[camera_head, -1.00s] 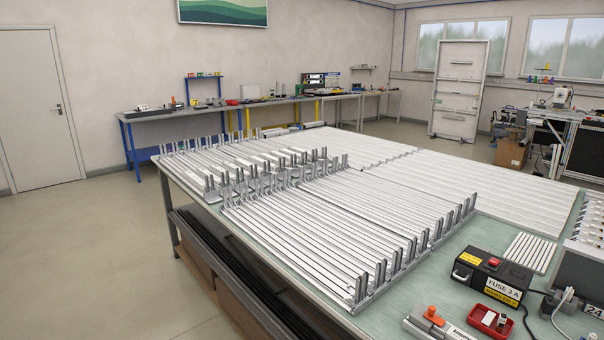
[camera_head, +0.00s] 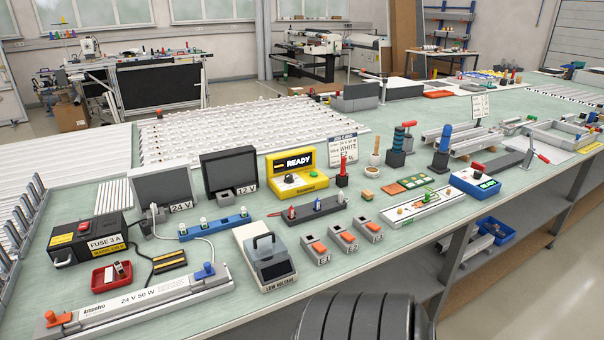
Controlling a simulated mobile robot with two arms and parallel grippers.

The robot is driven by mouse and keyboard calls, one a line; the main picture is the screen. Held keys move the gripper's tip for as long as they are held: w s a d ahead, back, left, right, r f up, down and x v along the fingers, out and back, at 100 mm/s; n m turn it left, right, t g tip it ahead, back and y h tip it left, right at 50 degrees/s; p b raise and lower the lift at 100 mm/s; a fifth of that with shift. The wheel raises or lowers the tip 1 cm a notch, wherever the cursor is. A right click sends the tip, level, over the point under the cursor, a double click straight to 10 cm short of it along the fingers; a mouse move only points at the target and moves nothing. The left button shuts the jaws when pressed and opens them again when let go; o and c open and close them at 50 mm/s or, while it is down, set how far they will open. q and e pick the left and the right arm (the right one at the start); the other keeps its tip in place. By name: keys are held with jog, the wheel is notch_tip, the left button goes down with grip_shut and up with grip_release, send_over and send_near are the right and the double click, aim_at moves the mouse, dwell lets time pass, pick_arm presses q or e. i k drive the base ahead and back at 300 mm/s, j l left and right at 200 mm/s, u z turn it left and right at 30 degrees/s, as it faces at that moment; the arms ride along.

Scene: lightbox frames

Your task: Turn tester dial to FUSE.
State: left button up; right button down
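A yellow unit (camera_head: 296,174) with a lit READY display stands on the green workbench (camera_head: 215,272), near the middle of the view. A grey handled device (camera_head: 265,258) labelled LOW VOLTAGE stands near the front edge. No dial marking reading FUSE is legible, so I cannot tell which unit is the tester. Neither of my grippers is in view.
A black FUSE 3 A box (camera_head: 88,238), a red tray (camera_head: 112,273) and a long 24 V 50 W fixture (camera_head: 140,300) fill the left. Small orange-switched blocks (camera_head: 342,239) line the front edge. A dark ribbed shape covers the bottom middle.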

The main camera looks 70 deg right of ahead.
aim_at(289, 177)
jog(key=z, duration=2.25)
jog(key=i+l+z, duration=0.1)
jog(key=i+l, duration=0.2)
jog(key=l, duration=0.2)
